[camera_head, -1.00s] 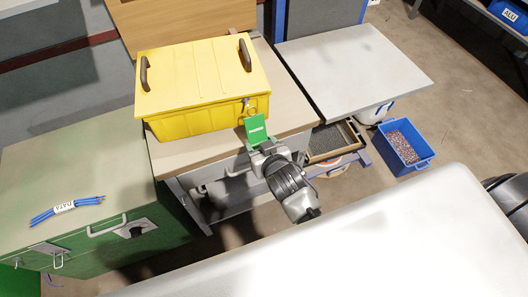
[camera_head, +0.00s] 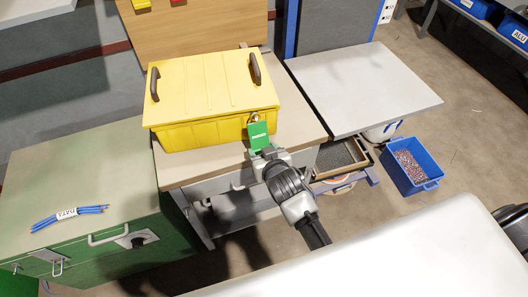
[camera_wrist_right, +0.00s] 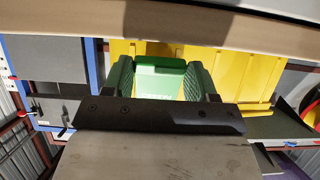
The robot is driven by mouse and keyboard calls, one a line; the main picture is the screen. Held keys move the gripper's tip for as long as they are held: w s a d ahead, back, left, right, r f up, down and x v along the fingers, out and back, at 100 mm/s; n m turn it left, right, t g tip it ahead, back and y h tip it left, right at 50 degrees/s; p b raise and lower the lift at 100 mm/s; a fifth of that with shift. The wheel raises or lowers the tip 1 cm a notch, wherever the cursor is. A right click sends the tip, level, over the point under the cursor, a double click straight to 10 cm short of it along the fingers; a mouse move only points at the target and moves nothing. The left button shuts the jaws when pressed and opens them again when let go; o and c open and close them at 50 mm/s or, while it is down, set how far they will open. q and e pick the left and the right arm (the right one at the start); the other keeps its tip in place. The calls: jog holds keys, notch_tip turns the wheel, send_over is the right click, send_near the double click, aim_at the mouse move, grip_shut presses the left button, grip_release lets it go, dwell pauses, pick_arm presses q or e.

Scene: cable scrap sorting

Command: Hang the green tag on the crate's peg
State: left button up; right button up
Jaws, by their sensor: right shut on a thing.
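My left gripper is not in view.
A green cabinet (camera_head: 100,190) at left carries a tagged bundle of blue cable (camera_head: 70,217). A grey table (camera_head: 365,88) stands at right. A blue bin of scrap (camera_head: 413,165) sits on the floor. The bench front (camera_head: 190,172) has a bare strip.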

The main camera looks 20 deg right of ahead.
dwell(0.4)
jog(key=o, duration=0.8)
jog(key=shift+s, duration=0.1)
jog(key=v, duration=1.1)
jog(key=s+f+n+g+p, duration=0.1)
jog(key=s+f+g, duration=0.3)
jog(key=f, duration=1)
jog(key=s+f+n+g, duration=0.15)
jog(key=s+f, duration=0.45)
jog(key=f, duration=0.8)
jog(key=s+d+f+g, duration=0.2)
jog(key=s+f, duration=0.2)
jog(key=s, duration=0.3)
jog(key=s+d+f+g, duration=0.2)
jog(key=s+f, duration=0.3)
jog(key=s, duration=0.3)
jog(key=s+d+f+g, duration=0.2)
jog(key=s+d+f, duration=0.2)
jog(key=s, duration=0.3)
jog(key=shift+s+d+f+m+g+p, duration=0.1)
jog(key=shift+f+m+g+p, duration=0.1)
jog(key=shift+f, duration=0.1)
jog(key=shift+s+d+f+m+g+p, duration=0.1)
jog(key=shift+f+g+p, duration=0.05)
jog(key=shift+f, duration=0.15)
jog(key=shift+a, duration=0.1)
